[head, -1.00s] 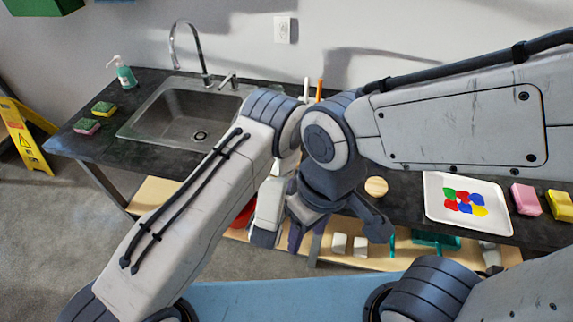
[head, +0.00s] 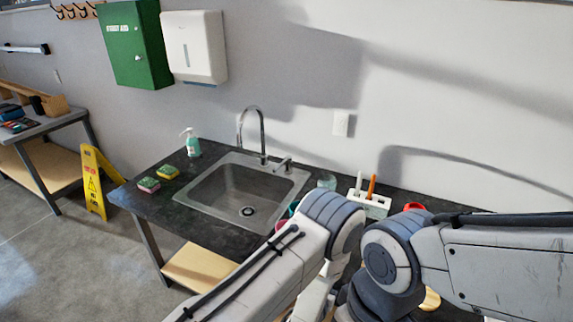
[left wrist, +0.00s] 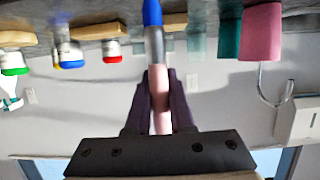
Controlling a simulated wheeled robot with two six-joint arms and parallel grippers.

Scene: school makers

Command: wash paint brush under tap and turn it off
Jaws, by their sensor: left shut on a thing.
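In the head view the sink (head: 220,206) is set in the dark counter, with a curved chrome tap (head: 262,138) behind it and a small tap handle (head: 284,163) beside the spout. No water stream is visible. The tap also shows upside down in the left wrist view (left wrist: 264,92). My left gripper (left wrist: 160,82) is shut on a paint brush (left wrist: 161,112) with a pink handle, a grey ferrule and a blue tip. The brush is away from the sink. Both grippers are hidden or out of frame in the head view. My right gripper is not seen.
A brush holder (head: 371,206), a clear jar (head: 327,180) and a red cup (head: 414,207) stand right of the sink. Sponges (head: 149,185) and a soap bottle (head: 192,146) are left of it. A yellow floor sign (head: 95,180) stands beyond the counter's left end.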

